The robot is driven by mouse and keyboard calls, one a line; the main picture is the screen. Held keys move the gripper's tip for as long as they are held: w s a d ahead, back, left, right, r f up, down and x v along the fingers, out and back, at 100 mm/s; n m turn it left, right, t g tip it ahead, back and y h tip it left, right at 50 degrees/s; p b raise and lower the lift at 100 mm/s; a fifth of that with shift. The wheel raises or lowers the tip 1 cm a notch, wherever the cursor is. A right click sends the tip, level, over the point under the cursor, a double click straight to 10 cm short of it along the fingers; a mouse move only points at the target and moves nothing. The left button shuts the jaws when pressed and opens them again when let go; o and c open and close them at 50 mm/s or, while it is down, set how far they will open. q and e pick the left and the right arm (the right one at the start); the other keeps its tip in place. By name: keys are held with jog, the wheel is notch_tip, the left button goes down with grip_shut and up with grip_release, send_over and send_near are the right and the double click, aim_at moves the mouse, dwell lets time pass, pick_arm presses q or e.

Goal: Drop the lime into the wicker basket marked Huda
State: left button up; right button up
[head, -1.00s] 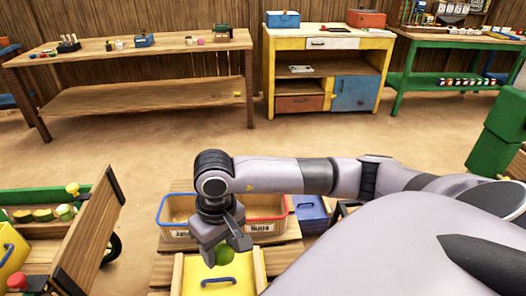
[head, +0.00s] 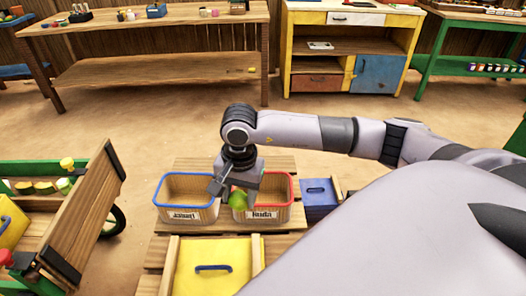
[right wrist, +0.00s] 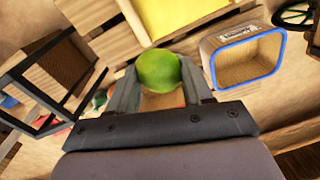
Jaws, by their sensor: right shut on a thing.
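The green lime (head: 238,201) is held between the fingers of my right gripper (head: 234,190). It also shows between the fingertips in the right wrist view (right wrist: 158,70). The wicker basket with the red rim (head: 284,213) carries a label that reads Huda. In the head view the lime overlaps the left part of this basket, in front of its label side; the exact height above it is hard to tell. In the right wrist view the red-rimmed basket is mostly hidden behind the lime and gripper. My left gripper is not in view.
A blue-rimmed wicker basket (head: 189,215) stands just left of the red-rimmed one; its label is hard to read. A blue box (head: 319,196) stands to the right. A yellow-lidded box (head: 212,265) is in front. A wooden cart with fruit (head: 84,215) is at left.

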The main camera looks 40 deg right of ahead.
jog(key=w+d+f+m+h+b, duration=0.15)
jog(key=w+d+m+b, duration=0.25)
jog(key=d+m, duration=0.7)
jog(key=w+d+f+m+b, duration=0.3)
jog(key=w+d+m, duration=0.15)
jog(key=m, duration=1.25)
jog(key=shift+g, duration=0.4)
jog(key=f+b, duration=0.3)
jog(key=b, duration=0.1)
jog(key=d+f+b, duration=0.1)
jog(key=f+b, duration=0.1)
jog(key=shift+s+f, duration=0.25)
jog(key=shift+f, duration=0.05)
jog(key=o, duration=1.1)
notch_tip(320, 180, up, 7)
jog(key=p, duration=0.1)
jog(key=shift+a, duration=0.3)
